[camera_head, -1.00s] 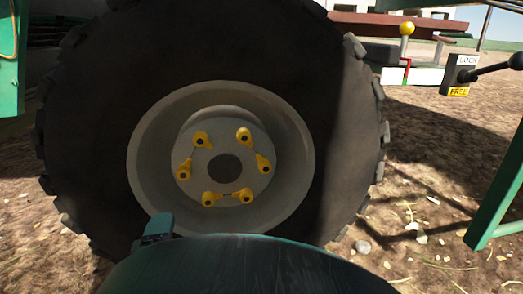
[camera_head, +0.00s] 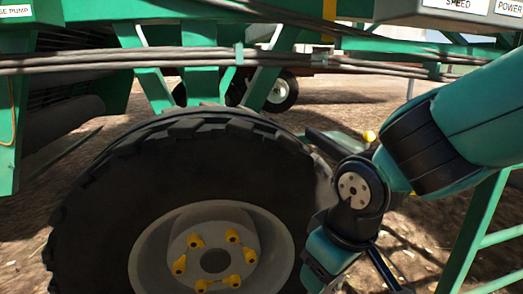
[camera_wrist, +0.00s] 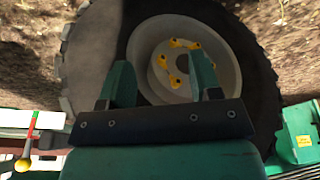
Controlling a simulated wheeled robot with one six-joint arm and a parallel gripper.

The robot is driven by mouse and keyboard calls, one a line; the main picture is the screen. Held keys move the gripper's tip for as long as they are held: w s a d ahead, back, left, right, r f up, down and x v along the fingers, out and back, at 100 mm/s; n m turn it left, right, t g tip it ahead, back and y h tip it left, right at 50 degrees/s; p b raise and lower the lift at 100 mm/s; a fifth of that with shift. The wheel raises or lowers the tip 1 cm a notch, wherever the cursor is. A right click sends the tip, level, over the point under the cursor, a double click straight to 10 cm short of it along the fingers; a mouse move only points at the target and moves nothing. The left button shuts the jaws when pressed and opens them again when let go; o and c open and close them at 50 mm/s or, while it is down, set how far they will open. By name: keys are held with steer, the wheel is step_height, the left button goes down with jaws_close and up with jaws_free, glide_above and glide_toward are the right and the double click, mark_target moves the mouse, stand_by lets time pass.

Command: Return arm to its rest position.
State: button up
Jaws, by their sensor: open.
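My arm reaches in from the right in the head view and bends down in front of the wheel's right side. In the wrist view my gripper (camera_wrist: 161,78) has its two green fingers apart with nothing between them. Beyond the fingers is the big black-tyred wheel (camera_wrist: 240,50). Its grey hub with several yellow nut markers lies past the right finger. The fingertips overlap the wheel in the picture; I see no contact, but the exact gap cannot be told. In the head view the fingers cannot be made out.
The wheel (camera_head: 110,220) fills the lower left of the head view. Green frame bars (camera_head: 475,232) stand at the right. Cables (camera_head: 180,57) cross above the tyre. A yellow knob (camera_head: 369,136) shows beside my arm; a yellow-knobbed lever (camera_wrist: 33,122) is at left in the wrist view.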

steer(key=s+d+r+g+y+p, duration=0.1)
steer(key=s+d+r+p, duration=0.25)
steer(key=s+r, duration=0.3)
steer(key=s+d+r+g+y+p, duration=0.2)
steer(key=s+r+p, duration=0.25)
steer(key=r, duration=0.35)
step_height(320, 180, up, 36)
steer(key=p, duration=3.5)
steer(key=shift+s+m, duration=0.15)
steer(key=shift+m, duration=0.15)
